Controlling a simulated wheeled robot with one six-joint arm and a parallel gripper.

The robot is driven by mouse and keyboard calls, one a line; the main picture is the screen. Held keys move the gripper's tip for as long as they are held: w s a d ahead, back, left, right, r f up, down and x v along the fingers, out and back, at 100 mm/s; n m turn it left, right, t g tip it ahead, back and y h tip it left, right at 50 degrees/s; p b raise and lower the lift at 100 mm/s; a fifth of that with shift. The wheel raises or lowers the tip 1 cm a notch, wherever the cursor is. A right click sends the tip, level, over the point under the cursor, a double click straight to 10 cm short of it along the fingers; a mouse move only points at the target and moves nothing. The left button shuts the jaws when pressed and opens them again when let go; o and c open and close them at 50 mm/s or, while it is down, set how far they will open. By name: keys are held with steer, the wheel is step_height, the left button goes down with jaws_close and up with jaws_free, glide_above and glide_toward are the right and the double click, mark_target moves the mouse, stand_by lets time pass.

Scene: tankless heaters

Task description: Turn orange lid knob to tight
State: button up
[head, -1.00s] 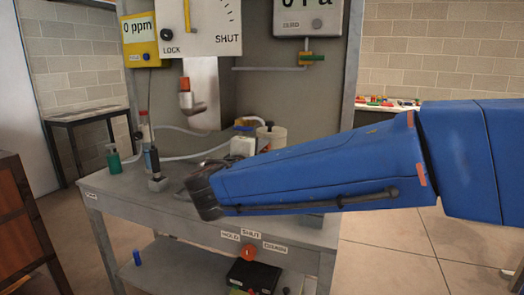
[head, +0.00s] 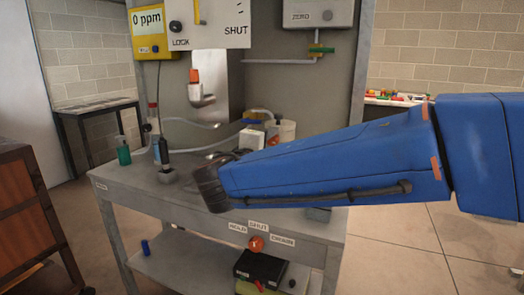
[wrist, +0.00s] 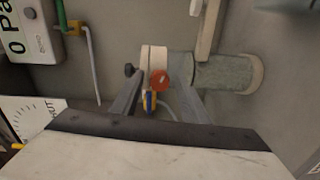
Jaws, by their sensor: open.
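An orange-red knob (wrist: 159,79) shows in the wrist view, in front of a pale round-edged part (wrist: 153,58). My gripper (wrist: 160,92) is open, with one dark finger on each side of the knob. Whether the fingers touch it cannot be told. In the head view a small orange spot (head: 274,141) shows beside a cream cylinder (head: 287,130) behind my arm; it may be the same knob. My gripper's fingers are hidden there behind my blue arm and its dark wrist. Any tight mark on the lid is not readable.
A grey-green cylinder (wrist: 225,75) lies right of the knob in the wrist view. On the grey bench (head: 130,185) stand a green bottle (head: 123,151) and a dark upright tool (head: 164,158). Another orange knob (head: 256,243) is on the bench front, by HOLD, SHUT and DRAIN labels.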

steer(key=v, duration=1.7)
steer(key=d+f+m+g, duration=0.1)
steer(key=d+f+g, duration=0.25)
steer(key=d, duration=0.45)
steer(key=w+d+f+m+g+h, duration=0.15)
steer(key=d+f, duration=0.25)
steer(key=d, duration=0.5)
steer(key=d+f+m+g, duration=0.2)
steer(key=d+f+g, duration=0.2)
steer(key=d, duration=0.4)
steer(key=s+d+f+m+g+y, duration=0.2)
steer(key=s+d+f+m+y, duration=0.5)
steer(key=s+d+f, duration=0.3)
steer(key=shift+s+d+f+m+g, duration=0.3)
steer(key=shift+s+f+m, duration=0.55)
steer(key=shift+s+f, duration=1.1)
steer(key=shift+s+a+r+y, duration=0.1)
steer(key=shift+s+r+y, duration=0.15)
steer(key=shift+s+r, duration=0.15)
